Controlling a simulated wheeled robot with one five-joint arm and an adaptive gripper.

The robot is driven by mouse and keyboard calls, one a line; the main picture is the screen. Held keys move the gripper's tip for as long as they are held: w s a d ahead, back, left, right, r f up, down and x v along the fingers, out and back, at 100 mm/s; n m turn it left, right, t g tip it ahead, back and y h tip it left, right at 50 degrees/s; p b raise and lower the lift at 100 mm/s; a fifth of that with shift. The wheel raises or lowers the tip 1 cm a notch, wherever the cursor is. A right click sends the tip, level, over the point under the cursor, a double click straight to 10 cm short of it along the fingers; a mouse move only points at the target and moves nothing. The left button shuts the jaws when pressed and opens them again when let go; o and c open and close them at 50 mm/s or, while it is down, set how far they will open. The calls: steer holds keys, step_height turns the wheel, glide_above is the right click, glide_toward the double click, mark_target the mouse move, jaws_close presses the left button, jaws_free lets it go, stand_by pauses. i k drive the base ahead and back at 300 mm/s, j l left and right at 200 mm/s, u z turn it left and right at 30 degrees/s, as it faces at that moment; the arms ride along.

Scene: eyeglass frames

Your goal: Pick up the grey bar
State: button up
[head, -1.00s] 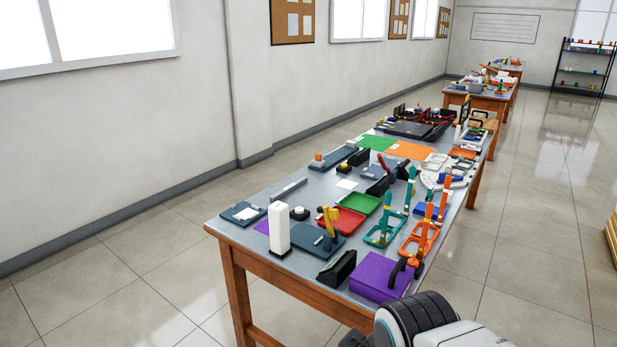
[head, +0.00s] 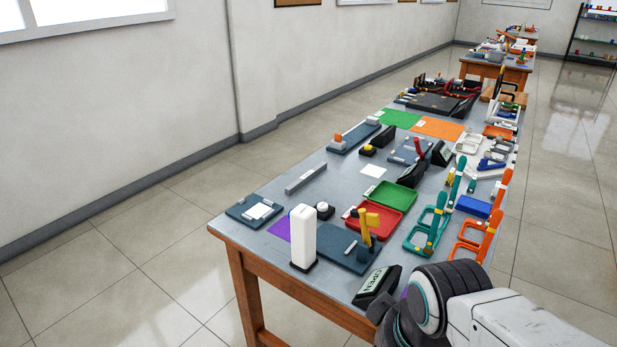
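A long, thin grey bar (head: 306,178) lies flat on the grey-blue table (head: 330,240), in the left middle part of the top, near its left edge. It lies apart from the things around it. My arm comes in from the bottom right, over the near right corner of the table. Only a dark part of my gripper (head: 384,322) shows at the end of the arm, low in the picture, far from the bar. Its fingers are too hidden to tell whether they are open or shut.
Between my arm and the bar stand a white upright box (head: 303,238), a dark blue board with a yellow piece (head: 369,222), a red tray (head: 378,230) and a black OPEN sign (head: 377,286). A green tray (head: 391,196) lies right of the bar. Bare table surrounds the bar.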

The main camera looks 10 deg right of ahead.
mark_target(296, 185)
steer(key=i+j+u, duration=0.1)
steer(key=j+u, duration=0.3)
steer(key=i+j+u, duration=0.1)
steer(key=j+u, duration=0.3)
steer(key=i+j+u, duration=0.5)
steer(key=i, duration=0.25)
steer(key=i+j+u, duration=0.25)
steer(key=i, duration=0.15)
steer(key=i+z, duration=0.25)
steer(key=i, duration=0.3)
steer(key=i+z, duration=0.25)
steer(key=i, duration=0.25)
steer(key=i+j+z, duration=0.2)
steer(key=i, duration=0.35)
steer(key=i+l+z, duration=0.2)
steer(key=i+z, duration=0.25)
steer(key=i+l+z, duration=0.1)
steer(key=z, duration=0.35)
steer(key=i+j+z, duration=0.15)
steer(key=i+z, duration=0.3)
steer(key=i+j+z, duration=0.15)
steer(key=i+z, duration=0.3)
steer(key=i+l+z, duration=0.15)
steer(key=i+z, duration=0.5)
steer(key=i, duration=0.15)
steer(key=i+l+u, duration=0.4)
steer(key=l, duration=0.25)
steer(key=l+u, duration=0.15)
steer(key=l, duration=0.15)
